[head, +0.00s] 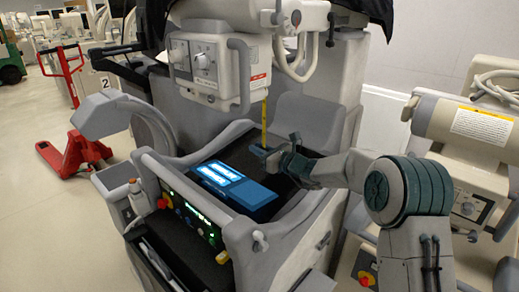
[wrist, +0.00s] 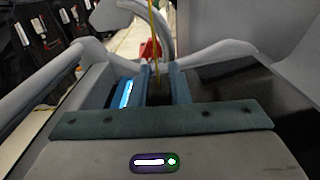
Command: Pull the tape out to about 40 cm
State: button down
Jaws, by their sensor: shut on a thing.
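The yellow tape (head: 264,124) hangs straight down from the underside of the grey-white head unit (head: 218,70) of the cart. My gripper (head: 262,151) is at the tape's lower end, just above the black tray surface and beside the blue-lit screen. In the wrist view the tape (wrist: 154,45) runs vertically down to between the two fingers of my gripper (wrist: 157,78), which are shut on it. The tape's tip is hidden by the gripper. I see no readable length marks on the tape.
A tablet-like device with a lit screen (head: 237,188) lies on the cart's tray just below my gripper. A grey handle bar (head: 190,206) and control panel (head: 192,212) edge the cart. Another cart (head: 470,140) stands at the right; a red pallet truck (head: 74,150) stands at the left.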

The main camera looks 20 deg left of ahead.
jog(key=shift+f, duration=0.1)
jog(key=c, duration=1.4)
grip_release()
jog(key=shift+o, duration=0.2)
jog(key=b+v, duration=0.2)
jog(key=v, duration=1.2)
jog(key=shift+a, duration=0.1)
